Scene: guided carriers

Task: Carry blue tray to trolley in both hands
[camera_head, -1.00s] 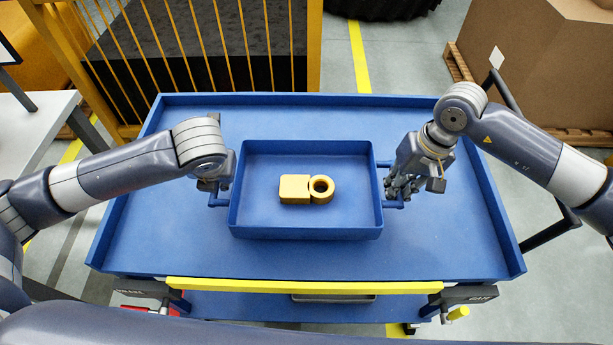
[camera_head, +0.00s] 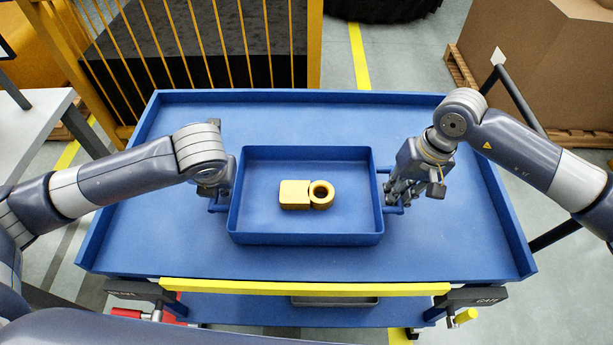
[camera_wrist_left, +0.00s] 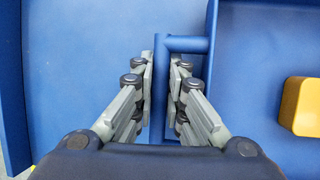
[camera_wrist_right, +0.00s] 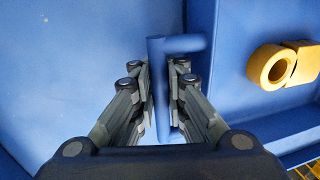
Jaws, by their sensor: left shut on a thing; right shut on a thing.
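The blue tray (camera_head: 306,239) is level over the top of the blue trolley (camera_head: 450,250); I cannot tell whether it touches the deck. A yellow block and a yellow ring (camera_head: 321,194) lie side by side in the tray. My left gripper (camera_wrist_left: 161,85) is shut on the tray's left handle (camera_wrist_left: 159,110). My right gripper (camera_wrist_right: 161,85) is shut on the tray's right handle (camera_wrist_right: 160,100). In the head view the right gripper (camera_head: 396,194) shows at its handle, while the left fingers are mostly hidden behind the arm.
A yellow barred fence (camera_head: 313,50) stands behind the trolley. A large brown box (camera_head: 540,60) on a pallet is at the back right. A grey-white table (camera_head: 30,125) is at the left. The trolley has raised rims and a yellow front bar (camera_head: 305,288); its deck is clear around the tray.

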